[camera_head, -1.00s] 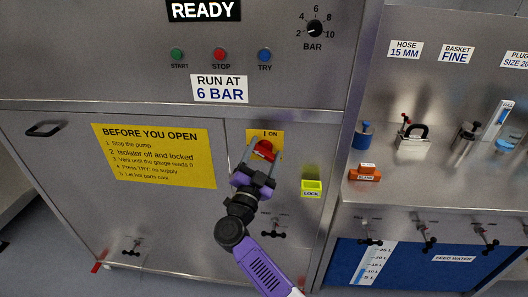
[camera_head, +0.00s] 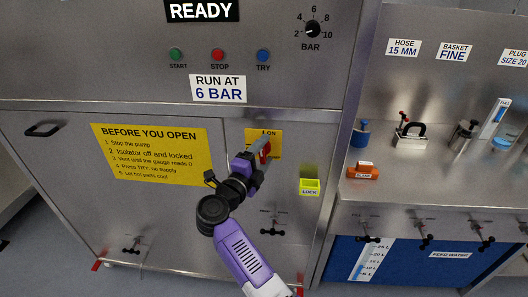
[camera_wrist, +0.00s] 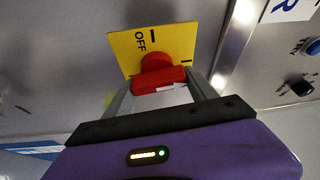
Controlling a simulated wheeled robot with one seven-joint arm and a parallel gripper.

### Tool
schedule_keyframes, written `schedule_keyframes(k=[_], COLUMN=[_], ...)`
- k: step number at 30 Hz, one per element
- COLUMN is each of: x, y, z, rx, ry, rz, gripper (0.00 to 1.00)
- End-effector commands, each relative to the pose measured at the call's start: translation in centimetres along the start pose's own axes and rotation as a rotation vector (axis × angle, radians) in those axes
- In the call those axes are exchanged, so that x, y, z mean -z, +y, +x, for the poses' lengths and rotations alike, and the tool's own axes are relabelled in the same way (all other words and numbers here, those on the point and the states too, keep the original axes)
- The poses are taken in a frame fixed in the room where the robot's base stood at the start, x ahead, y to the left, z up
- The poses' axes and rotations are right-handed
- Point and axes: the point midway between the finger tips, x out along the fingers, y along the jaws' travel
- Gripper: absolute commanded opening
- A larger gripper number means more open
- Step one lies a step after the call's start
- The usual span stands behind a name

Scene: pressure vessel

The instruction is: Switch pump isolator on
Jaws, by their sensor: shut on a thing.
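The pump isolator is a yellow plate (camera_head: 272,135) with a red rotary handle (camera_head: 264,150) on the lower cabinet front. Its "ON" mark shows at the top in the head view. My gripper (camera_head: 261,157) is shut on the red handle, one finger on each side, and is rolled over. In the head view my gripper hides part of the handle and plate, so the exact handle angle is hard to read.
A yellow-green lock box (camera_head: 310,187) is fixed right of the isolator. A yellow warning sign (camera_head: 158,155) is on the left. Small black-handled valves (camera_head: 272,231) sit below. The panel above has START, STOP and TRY buttons (camera_head: 218,55).

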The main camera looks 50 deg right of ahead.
Motion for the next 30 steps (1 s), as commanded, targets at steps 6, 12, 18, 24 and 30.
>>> schedule_keyframes(k=[6,12,18,24,30], x=[0.05,0.07,0.08,0.08,0.06], y=[0.19,0.24,0.27,0.28,0.24], z=[-0.02,0.0,0.02,0.02,0.02], rx=[-0.037,-0.051,-0.054,-0.055,-0.054], ry=[0.001,0.002,0.002,0.002,0.002], rz=[0.082,0.116,0.125,0.125,0.124], gripper=[0.25,0.25,0.25,0.25,0.87])
